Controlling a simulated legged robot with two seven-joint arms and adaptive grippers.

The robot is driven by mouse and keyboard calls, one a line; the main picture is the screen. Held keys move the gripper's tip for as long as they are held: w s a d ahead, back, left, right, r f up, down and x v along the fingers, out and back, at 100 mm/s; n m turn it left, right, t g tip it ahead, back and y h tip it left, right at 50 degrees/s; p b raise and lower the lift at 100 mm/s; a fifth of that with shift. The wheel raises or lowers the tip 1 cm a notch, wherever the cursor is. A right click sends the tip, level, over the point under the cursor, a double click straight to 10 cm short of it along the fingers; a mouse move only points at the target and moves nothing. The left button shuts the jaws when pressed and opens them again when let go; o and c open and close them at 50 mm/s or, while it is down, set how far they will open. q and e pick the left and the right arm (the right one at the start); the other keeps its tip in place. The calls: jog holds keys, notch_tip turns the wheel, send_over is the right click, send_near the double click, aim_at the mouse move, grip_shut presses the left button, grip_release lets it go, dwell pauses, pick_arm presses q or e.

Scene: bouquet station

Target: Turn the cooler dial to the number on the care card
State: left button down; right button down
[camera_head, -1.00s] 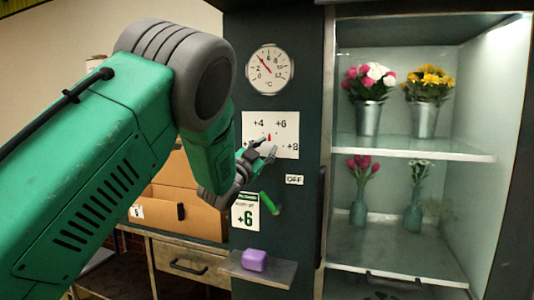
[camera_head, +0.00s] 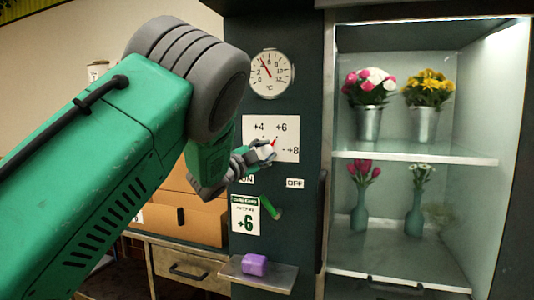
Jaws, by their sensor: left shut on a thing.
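The cooler dial's white plate (camera_head: 287,126) is on the dark cabinet front, marked +4, +6 and +8. My left gripper (camera_head: 264,152) is shut on the dial knob in front of this plate. The knob is mostly hidden by the fingers; a small red pointer mark shows just above them, leaning up and to the right. The care card (camera_head: 245,214) below has a green header and reads +6. My right gripper is not in view.
A round °C gauge (camera_head: 271,73) is above the plate. A green lever (camera_head: 270,207) and an OFF label (camera_head: 295,183) are below. A purple block (camera_head: 254,264) sits on a small shelf (camera_head: 270,279). The lit cooler at right holds flowers in buckets and vases.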

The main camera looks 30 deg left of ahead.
pick_arm(q)
jog(key=shift+f, duration=0.4)
jog(key=c, duration=1.2)
grip_release()
jog(key=shift+r, duration=0.15)
jog(key=v, duration=1.2)
jog(key=shift+w, duration=0.1)
